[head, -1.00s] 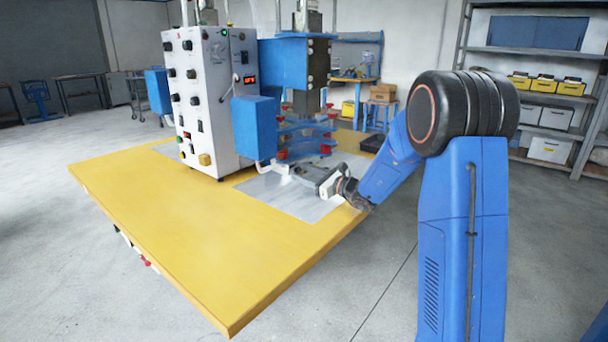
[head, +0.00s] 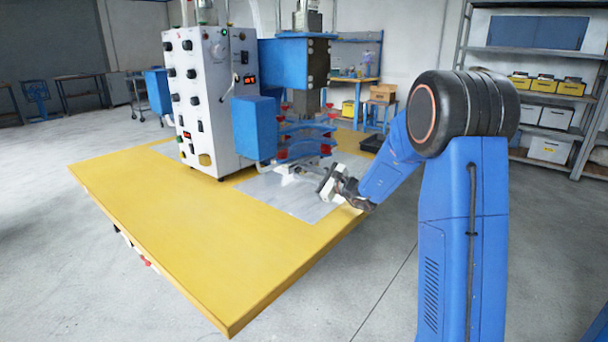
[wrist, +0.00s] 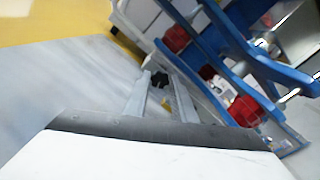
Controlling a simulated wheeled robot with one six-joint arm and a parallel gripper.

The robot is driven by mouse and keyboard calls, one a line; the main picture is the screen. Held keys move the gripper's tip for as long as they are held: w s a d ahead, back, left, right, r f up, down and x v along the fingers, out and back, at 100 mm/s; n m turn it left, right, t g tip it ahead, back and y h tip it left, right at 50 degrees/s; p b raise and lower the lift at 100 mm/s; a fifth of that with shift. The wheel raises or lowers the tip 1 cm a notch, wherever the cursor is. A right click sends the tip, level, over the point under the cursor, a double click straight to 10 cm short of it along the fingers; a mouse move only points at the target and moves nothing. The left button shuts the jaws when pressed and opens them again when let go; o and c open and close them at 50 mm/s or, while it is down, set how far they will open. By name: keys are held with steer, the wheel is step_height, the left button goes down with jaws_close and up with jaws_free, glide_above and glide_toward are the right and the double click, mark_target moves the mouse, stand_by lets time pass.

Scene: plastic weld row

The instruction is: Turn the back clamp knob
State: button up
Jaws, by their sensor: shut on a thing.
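In the wrist view a small black clamp knob (wrist: 160,79) sits between the two grey finger ends of my gripper (wrist: 160,88), above the pale plate. The fingers are shut on it. The gripper's dark, white-backed base fills the lower part of this view. In the head view my gripper (head: 312,176) reaches left from the blue arm, low over the right side of the pale metal plate (head: 290,200), in front of the welding press. The knob is too small to make out there. I cannot tell from these views whether another clamp knob stands nearby.
The blue press plates (head: 305,145) with red knobs (wrist: 246,110) stand close beside the gripper. A white control cabinet (head: 212,110) stands left on the yellow table (head: 190,240). The table's front is clear. Shelves (head: 540,100) stand at the back right.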

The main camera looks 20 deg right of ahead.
stand_by(0.3)
steer(key=o, duration=1.1)
steer(key=shift+c, duration=0.2)
steer(key=v, duration=1.7)
steer(key=shift+s+d, duration=0.15)
steer(key=shift+d, duration=0.05)
steer(key=shift+r, duration=0.1)
